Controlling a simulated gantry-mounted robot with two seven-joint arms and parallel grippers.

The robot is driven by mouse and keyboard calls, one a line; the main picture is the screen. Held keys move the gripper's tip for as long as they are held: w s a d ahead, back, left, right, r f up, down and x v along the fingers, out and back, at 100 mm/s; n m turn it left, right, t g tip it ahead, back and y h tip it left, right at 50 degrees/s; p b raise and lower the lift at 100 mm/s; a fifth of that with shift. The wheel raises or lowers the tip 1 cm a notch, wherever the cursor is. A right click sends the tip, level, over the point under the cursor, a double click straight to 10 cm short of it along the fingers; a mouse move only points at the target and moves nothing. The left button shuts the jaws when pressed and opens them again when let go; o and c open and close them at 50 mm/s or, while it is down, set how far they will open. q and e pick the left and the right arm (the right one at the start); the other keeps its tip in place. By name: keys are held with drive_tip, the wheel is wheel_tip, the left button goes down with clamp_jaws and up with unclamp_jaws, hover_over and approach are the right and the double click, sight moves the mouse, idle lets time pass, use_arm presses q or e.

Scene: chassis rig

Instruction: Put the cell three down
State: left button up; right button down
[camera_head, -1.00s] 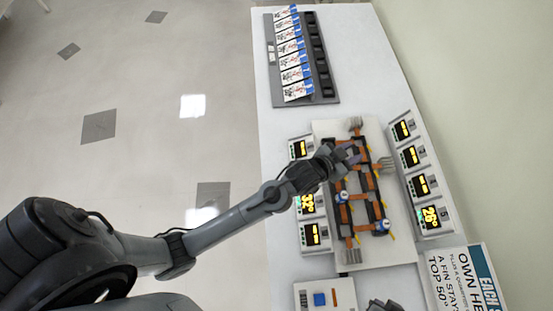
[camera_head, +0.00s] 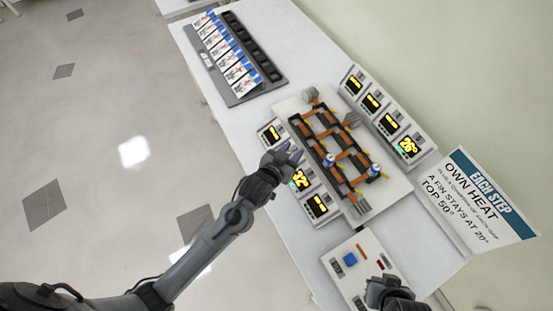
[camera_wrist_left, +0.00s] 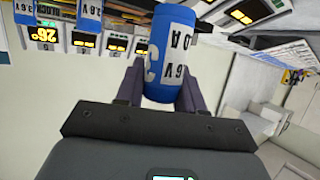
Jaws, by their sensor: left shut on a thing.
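My left gripper (camera_head: 294,152) is at the left side of the chassis rig (camera_head: 395,190) in the head view. In the left wrist view it is shut on a blue cell (camera_wrist_left: 157,70) with a white label, only partly readable. The held cell is hard to make out in the head view. Two other blue-and-white cells stand in the rig's frame, one at its middle (camera_head: 330,160) and one at its right (camera_head: 374,170). My right gripper (camera_head: 385,285) is low in the head view; its jaws are not clear.
Lit displays flank the rig on the left (camera_head: 317,205) and right (camera_head: 407,147). A grey rack (camera_head: 262,88) with cards lies at the far end. A white panel with a blue button (camera_head: 350,259) is near. A printed sign (camera_head: 480,205) stands at right.

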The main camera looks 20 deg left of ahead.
drive_tip(key=shift+s+a, duration=0.15)
use_arm(q)
drive_tip(key=shift+s+a+f, duration=0.1)
drive_tip(key=shift+a+f, duration=0.6)
drive_tip(key=shift+f, duration=0.4)
drive_tip(key=shift+s+a+f, duration=0.15)
drive_tip(key=shift+a+f, duration=0.6)
drive_tip(key=shift+f, duration=0.35)
drive_tip(key=shift+s+a+f, duration=0.1)
drive_tip(key=shift+a+f, duration=0.6)
drive_tip(key=shift+f, duration=0.4)
use_arm(e)
drive_tip(key=shift+f, duration=0.15)
use_arm(q)
drive_tip(key=shift+f, duration=0.55)
use_arm(e)
drive_tip(key=shift+f, duration=0.15)
use_arm(q)
drive_tip(key=o, duration=1.1)
